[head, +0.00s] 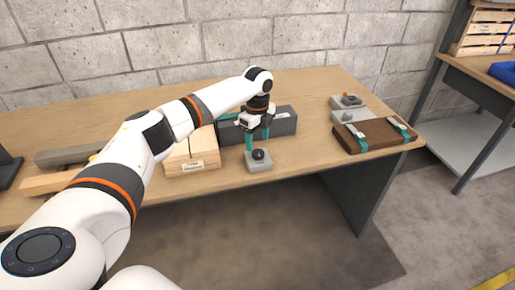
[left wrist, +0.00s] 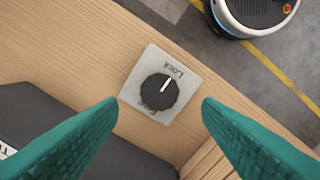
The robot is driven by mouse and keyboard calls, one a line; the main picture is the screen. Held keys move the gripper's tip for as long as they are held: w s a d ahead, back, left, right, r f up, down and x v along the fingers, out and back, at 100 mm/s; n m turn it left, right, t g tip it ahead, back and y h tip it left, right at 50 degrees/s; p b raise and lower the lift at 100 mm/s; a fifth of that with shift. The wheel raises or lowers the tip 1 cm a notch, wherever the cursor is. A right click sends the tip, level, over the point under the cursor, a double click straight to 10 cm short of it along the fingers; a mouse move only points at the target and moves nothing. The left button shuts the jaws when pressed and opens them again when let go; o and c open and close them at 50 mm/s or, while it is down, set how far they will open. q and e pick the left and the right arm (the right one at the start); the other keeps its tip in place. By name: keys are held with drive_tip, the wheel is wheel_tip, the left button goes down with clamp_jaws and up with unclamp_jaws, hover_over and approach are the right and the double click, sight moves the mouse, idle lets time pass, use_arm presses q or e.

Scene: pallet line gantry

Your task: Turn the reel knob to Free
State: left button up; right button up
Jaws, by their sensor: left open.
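The reel knob (left wrist: 158,92) is a round black dial with a white pointer line, on a light grey square plate (left wrist: 136,88). In the left wrist view the plate reads "Lock" at its upper right and "Free" at its lower left. The pointer line is turned toward "Lock". In the head view the knob (head: 259,154) stands on its grey base (head: 258,166) at the table's front edge. My left gripper (head: 257,140) points down above the knob, its teal fingers open and apart. In the left wrist view the fingers (left wrist: 160,108) flank the knob without touching it. My right gripper is not in view.
A dark grey box (head: 284,121) stands just behind the knob. A labelled wooden block (head: 193,167) lies to its left. The tabletop (head: 311,149) is clear between.

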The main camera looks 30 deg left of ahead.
sight(258, 152)
use_arm(q)
drive_tip(key=shift+f, duration=2.4)
drive_tip(key=c, duration=1)
drive_tip(key=shift+r, duration=0.1)
